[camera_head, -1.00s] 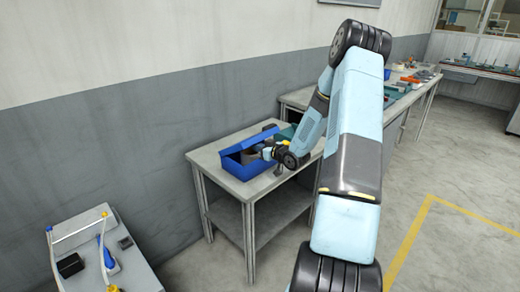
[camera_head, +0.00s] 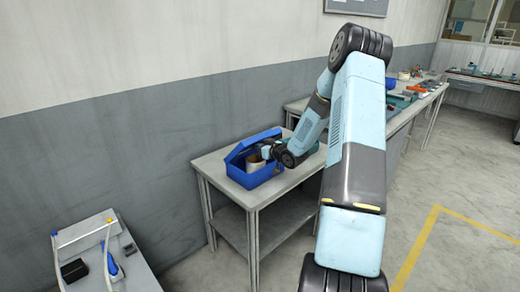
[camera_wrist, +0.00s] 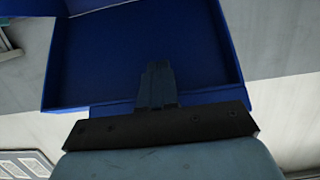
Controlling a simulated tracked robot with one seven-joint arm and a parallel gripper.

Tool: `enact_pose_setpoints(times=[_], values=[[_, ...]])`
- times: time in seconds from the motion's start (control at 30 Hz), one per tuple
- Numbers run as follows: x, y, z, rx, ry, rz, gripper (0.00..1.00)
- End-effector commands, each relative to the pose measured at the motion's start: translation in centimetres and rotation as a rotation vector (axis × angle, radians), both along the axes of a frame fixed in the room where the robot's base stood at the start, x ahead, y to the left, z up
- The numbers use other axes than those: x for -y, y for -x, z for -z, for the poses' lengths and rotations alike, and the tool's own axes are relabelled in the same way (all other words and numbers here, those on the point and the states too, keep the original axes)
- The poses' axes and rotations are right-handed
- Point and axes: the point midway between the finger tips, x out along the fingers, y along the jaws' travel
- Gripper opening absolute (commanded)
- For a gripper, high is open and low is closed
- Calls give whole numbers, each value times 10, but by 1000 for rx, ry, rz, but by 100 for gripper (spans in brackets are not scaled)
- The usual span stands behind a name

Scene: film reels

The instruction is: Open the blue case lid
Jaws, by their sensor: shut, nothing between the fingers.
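The blue case (camera_head: 250,180) stands on a grey table. Its blue lid (camera_head: 248,144) is raised and tilted, with a gap showing the inside. A pale object (camera_head: 256,162) shows in the opening. My gripper (camera_head: 268,152) is at the right side of the case, at the opening; its tips are hard to make out there. In the wrist view my gripper (camera_wrist: 156,68) is shut and empty, in front of a dark blue panel with raised edges (camera_wrist: 205,45). I cannot tell whether the fingers touch it.
The grey table (camera_head: 222,185) has a lower shelf and stands by the wall. A longer bench with several items (camera_head: 425,90) is behind my arm. A small grey unit (camera_head: 100,265) stands at front left. Open floor lies to the right.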

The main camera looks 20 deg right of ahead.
Motion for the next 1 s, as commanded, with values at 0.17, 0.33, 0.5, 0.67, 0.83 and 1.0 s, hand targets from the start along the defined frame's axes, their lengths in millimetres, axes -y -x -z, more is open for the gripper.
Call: enact_pose_setpoints(times=[0.17,0.33,0.5,0.67,0.83,1.0], values=[[0,-1,0,1,-1,-1,0],[-3,-8,-4,2,0,-1,0],[-7,-18,-8,2,1,-1,0],[-11,-28,-13,2,1,-1,0],[-15,-38,-17,1,0,-2,0],[-15,-40,-18,0,1,-1,0]])
